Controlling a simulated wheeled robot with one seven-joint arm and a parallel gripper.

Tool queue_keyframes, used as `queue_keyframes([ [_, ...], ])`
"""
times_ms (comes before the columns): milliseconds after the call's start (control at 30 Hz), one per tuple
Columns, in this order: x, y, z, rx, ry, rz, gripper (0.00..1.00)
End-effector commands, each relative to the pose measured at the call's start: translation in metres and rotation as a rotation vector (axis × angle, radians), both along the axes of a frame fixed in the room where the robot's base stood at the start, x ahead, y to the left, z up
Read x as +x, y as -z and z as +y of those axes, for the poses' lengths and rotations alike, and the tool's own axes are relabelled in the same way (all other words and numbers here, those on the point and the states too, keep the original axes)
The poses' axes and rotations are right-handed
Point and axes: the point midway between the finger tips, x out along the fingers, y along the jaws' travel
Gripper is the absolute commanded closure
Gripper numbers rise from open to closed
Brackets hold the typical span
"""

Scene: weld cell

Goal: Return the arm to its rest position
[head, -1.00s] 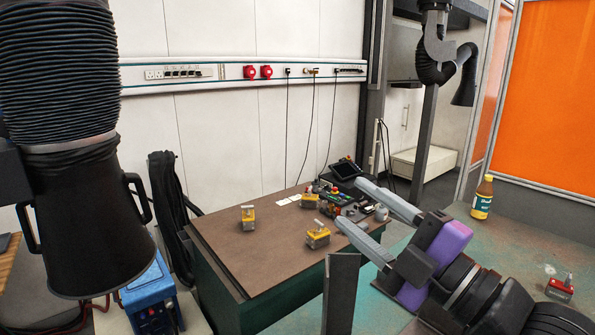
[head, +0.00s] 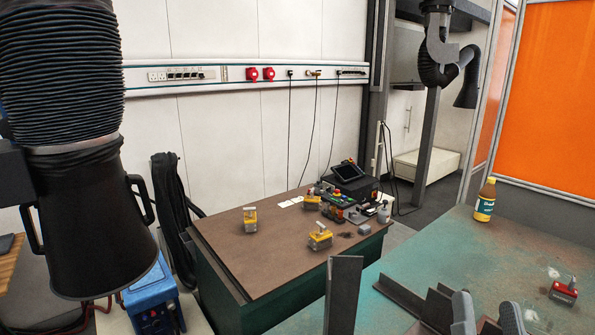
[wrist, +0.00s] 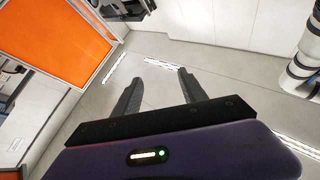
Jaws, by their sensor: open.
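My gripper (head: 488,314) shows at the bottom right edge of the head view, where only the tips of its grey fingers are in the picture. In the wrist view my gripper (wrist: 156,90) has its two fingers spread apart with nothing between them. Beyond the fingers is light grey floor. The rest of my arm is out of the head view.
A brown-topped bench (head: 235,262) holds several yellow blocks and a black control box (head: 347,186). A greenish table (head: 420,262) at right carries a yellow bottle (head: 484,200), a red block (head: 563,291) and dark angle steel (head: 343,295). A large black hose hood (head: 90,220) hangs at left.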

Motion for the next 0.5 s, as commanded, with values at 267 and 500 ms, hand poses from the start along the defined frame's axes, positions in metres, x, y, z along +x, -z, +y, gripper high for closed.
queue_keyframes([
  [267,-0.07,0.094,0.002,0.064,0.023,0.218,0.5],
  [500,-0.143,0.161,0.007,-0.018,0.007,0.456,0.5],
])
